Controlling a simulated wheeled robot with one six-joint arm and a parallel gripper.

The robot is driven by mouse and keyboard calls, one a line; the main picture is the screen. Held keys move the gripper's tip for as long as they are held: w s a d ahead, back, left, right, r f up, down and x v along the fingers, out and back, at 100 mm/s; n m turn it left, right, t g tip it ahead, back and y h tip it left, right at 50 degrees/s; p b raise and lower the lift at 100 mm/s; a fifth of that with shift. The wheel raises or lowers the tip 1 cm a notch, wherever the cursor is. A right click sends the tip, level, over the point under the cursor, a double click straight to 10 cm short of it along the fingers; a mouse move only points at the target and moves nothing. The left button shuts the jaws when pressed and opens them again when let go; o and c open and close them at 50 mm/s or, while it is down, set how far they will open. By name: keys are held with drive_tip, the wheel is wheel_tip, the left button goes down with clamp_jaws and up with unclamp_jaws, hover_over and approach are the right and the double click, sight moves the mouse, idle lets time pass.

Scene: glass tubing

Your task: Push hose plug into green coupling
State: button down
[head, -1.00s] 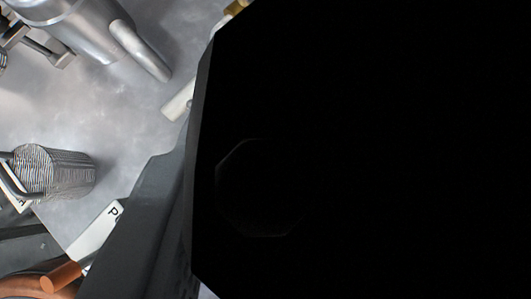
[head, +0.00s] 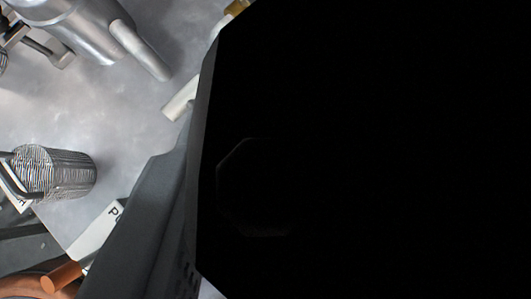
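A large black shape, close to the camera, covers the middle and right of the head view. The hose plug and the green coupling cannot be made out; no green part shows. My gripper's fingertips do not show, and I cannot tell whether anything is held. A dark grey angled part, perhaps mine, runs along the black shape's lower left edge.
A ribbed metal cylinder (head: 70,174) stands at the left on a grey surface (head: 120,120). A metal vessel with a spout (head: 85,30) is at the upper left. A pale tube end (head: 182,97), a white label (head: 97,232) and an orange-brown piece (head: 62,277) lie near the black shape.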

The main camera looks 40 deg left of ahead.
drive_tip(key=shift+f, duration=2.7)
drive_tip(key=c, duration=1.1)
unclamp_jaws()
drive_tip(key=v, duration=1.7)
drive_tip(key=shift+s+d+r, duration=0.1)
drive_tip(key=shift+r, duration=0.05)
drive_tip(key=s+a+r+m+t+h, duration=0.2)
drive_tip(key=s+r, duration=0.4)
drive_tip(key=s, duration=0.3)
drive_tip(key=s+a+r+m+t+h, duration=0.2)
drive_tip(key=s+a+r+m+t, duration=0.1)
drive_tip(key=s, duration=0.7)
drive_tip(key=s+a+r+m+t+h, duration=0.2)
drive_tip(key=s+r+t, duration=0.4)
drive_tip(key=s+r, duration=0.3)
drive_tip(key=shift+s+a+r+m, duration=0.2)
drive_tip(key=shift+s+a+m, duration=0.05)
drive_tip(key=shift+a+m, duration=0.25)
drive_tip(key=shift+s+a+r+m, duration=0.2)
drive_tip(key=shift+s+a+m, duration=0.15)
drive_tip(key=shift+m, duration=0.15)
